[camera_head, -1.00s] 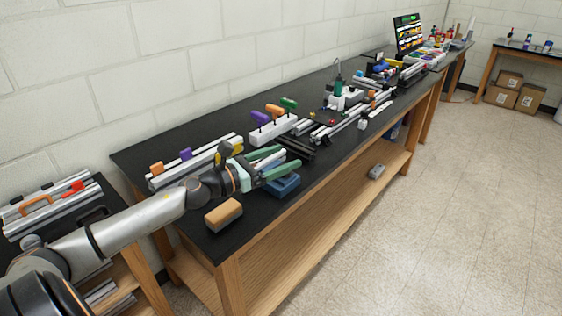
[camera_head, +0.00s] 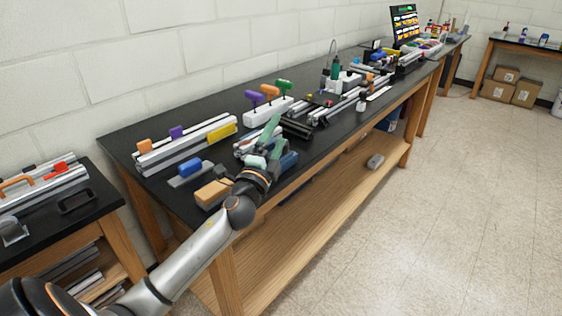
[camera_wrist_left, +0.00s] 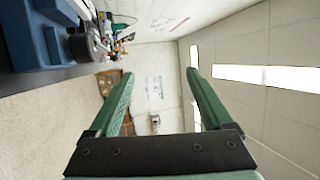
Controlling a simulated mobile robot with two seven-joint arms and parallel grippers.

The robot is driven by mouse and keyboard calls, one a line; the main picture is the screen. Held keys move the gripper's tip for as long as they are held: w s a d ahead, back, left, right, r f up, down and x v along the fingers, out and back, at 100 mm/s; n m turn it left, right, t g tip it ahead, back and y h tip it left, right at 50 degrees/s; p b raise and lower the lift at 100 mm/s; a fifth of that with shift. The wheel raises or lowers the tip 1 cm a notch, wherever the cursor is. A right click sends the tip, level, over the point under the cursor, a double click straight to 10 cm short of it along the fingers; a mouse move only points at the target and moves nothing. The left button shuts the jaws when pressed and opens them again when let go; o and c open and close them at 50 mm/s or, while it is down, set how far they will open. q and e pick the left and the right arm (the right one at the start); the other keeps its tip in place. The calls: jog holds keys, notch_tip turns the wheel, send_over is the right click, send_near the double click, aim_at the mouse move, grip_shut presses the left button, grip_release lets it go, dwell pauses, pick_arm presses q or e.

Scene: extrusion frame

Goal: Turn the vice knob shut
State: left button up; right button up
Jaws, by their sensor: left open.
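A blue body that looks like the vice (camera_head: 289,161) is at the front edge of the black bench, partly hidden behind my left gripper. It also shows at the upper left of the left wrist view (camera_wrist_left: 32,42). A dark, roundish part (camera_wrist_left: 82,46) sits beside it there; I cannot tell for sure that it is the knob. My left gripper (camera_head: 274,138) has its green fingers apart, close beside the vice. In the left wrist view the gap between the fingers (camera_wrist_left: 160,75) is empty, and the vice lies left of both fingers. My right gripper is out of view.
An orange-tan block (camera_head: 213,193) and a blue-handled tool (camera_head: 190,167) lie left of my gripper. Behind are aluminium extrusions (camera_head: 182,148) and a white holder (camera_head: 268,112) with coloured handles. A black rail (camera_head: 296,128) lies just beyond. Free floor (camera_head: 450,210) is at the right.

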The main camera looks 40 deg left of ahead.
pick_arm(q)
notch_tip(320, 180, down, 9)
jog(key=d+n+g+y+b, duration=0.3)
jog(key=n+g+y+b, duration=0.25)
jog(key=n, duration=1.65)
jog(key=shift+g, duration=0.25)
jog(key=x, duration=1.2)
jog(key=shift+s+a+f+b, duration=0.1)
jog(key=shift+s+a+b, duration=0.05)
jog(key=shift+a+b, duration=0.25)
